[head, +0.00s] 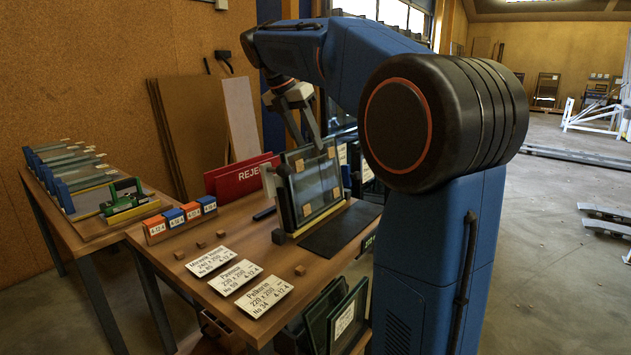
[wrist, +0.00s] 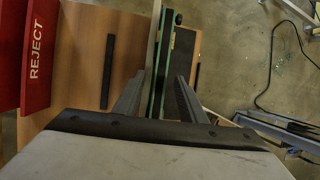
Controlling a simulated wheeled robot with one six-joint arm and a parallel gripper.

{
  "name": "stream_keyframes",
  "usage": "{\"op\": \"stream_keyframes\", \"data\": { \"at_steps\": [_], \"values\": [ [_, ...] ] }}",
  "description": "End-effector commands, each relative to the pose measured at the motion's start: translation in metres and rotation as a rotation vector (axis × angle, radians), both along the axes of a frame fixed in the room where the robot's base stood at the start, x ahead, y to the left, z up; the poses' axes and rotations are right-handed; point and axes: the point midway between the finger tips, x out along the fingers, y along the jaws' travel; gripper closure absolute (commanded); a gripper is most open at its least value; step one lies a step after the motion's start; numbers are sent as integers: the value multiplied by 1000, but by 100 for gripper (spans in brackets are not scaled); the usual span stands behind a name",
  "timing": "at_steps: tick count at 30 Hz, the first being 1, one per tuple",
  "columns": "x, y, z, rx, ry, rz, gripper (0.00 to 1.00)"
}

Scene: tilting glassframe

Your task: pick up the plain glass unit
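A glass unit (head: 306,196) with dark edges and several small cork pads stands upright, leaning slightly, on the wooden table (head: 228,268). I cannot tell for certain that it is the plain one. In the wrist view, its green-edged glass (wrist: 153,85) is seen edge-on. My gripper (head: 309,143) is over the top of this unit, pointing down. In the wrist view, my gripper (wrist: 157,88) is open, with one finger on each side of the glass and a visible gap. How far down the fingers reach is unclear.
Red REJECT boards (head: 243,178) stand behind the unit. A dark mat (head: 340,229) lies to its right. Printed cards (head: 265,296), small wooden blocks and an orange-and-blue block row (head: 180,216) lie on the table. More glass panes (head: 346,318) stand on a lower rack.

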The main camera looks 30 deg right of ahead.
Motion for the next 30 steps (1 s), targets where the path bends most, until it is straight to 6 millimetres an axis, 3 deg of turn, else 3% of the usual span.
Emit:
{"op": "stream_keyframes", "data": {
  "at_steps": [7,30],
  "values": [
    [0,-11,-21,0,0,-1,62],
    [0,-11,-27,0,1,0,62]
  ]
}}
